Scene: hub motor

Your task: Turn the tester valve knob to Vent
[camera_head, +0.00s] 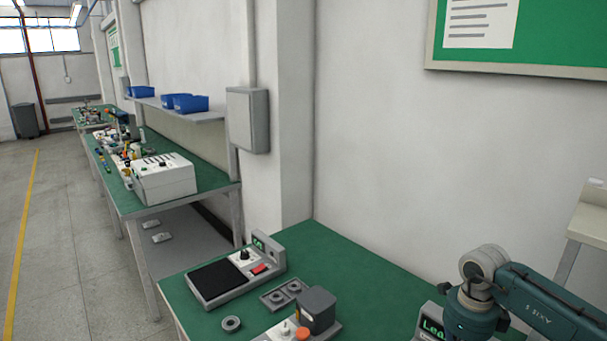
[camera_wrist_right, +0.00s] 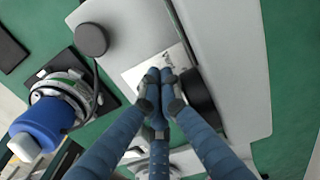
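The tester (camera_head: 432,325) shows only as a sliver with a lit display reading "Lea…" in the head view, behind my right arm. In the right wrist view its pale grey body (camera_wrist_right: 235,60) fills the middle. A black round knob (camera_wrist_right: 198,92) sits on it, beside a white label (camera_wrist_right: 148,66) whose markings are too small to read. My right gripper (camera_wrist_right: 159,78) has its blue fingers together over the label, just left of the knob. I cannot tell whether a finger touches the knob. Where the knob points is hidden. My left gripper is not in view.
A blue cylindrical part (camera_wrist_right: 45,122) in a metal and black fixture stands left of the tester, with a black round piece (camera_wrist_right: 91,39) near it. In the head view, the green bench (camera_head: 355,265) also holds a scale-like device (camera_head: 225,285) and a grey ring (camera_head: 231,323).

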